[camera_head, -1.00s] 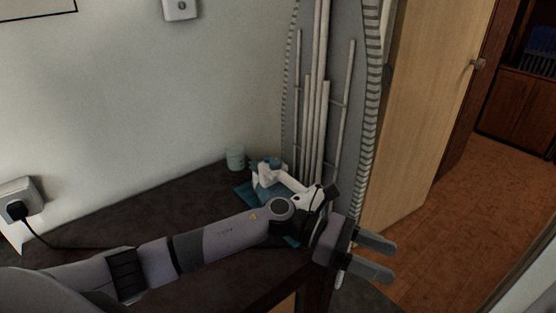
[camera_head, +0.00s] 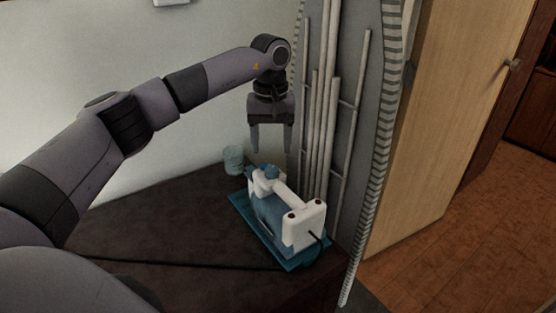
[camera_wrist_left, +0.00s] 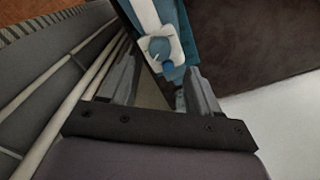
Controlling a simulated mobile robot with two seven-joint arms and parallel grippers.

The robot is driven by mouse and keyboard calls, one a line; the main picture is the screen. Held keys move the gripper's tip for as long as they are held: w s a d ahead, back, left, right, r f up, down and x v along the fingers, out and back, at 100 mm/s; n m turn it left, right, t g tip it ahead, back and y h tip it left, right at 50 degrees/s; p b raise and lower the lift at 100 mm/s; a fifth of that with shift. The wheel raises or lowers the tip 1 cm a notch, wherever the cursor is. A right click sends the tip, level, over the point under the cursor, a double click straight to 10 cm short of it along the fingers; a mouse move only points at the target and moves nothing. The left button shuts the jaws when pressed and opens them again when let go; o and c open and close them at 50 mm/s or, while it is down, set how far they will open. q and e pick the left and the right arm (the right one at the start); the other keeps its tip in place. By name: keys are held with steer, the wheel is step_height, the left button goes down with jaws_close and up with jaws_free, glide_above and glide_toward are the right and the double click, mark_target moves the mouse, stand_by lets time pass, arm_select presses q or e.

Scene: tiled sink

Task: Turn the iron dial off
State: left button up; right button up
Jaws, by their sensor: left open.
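The iron (camera_head: 272,215) is blue and white and stands on a teal mat (camera_head: 240,203) at the back right of the dark table. Its round blue dial (camera_head: 270,171) is at its far upper end; the dial also shows in the left wrist view (camera_wrist_left: 159,47), on a white panel with a smaller blue knob below it. My left gripper (camera_head: 272,150) points down, open and empty, just above the dial's end of the iron. In the left wrist view the dial lies beyond and between the fingertips (camera_wrist_left: 156,80), not touching them. My right gripper is not in view.
A pale cup (camera_head: 234,159) stands left of the iron by the wall. A grey ironing board (camera_head: 345,130) leans close behind and right of it. A wooden door (camera_head: 430,120) is at the right. The table (camera_head: 150,245) is clear at left; a dark cord crosses it.

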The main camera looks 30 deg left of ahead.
mark_target(271, 170)
arm_select(q)
step_height(271, 170, down, 6)
steer(key=shift+s+f, duration=0.1)
steer(key=shift+s, duration=0.05)
steer(key=shift+c, duration=0.3)
steer(key=c, duration=1)
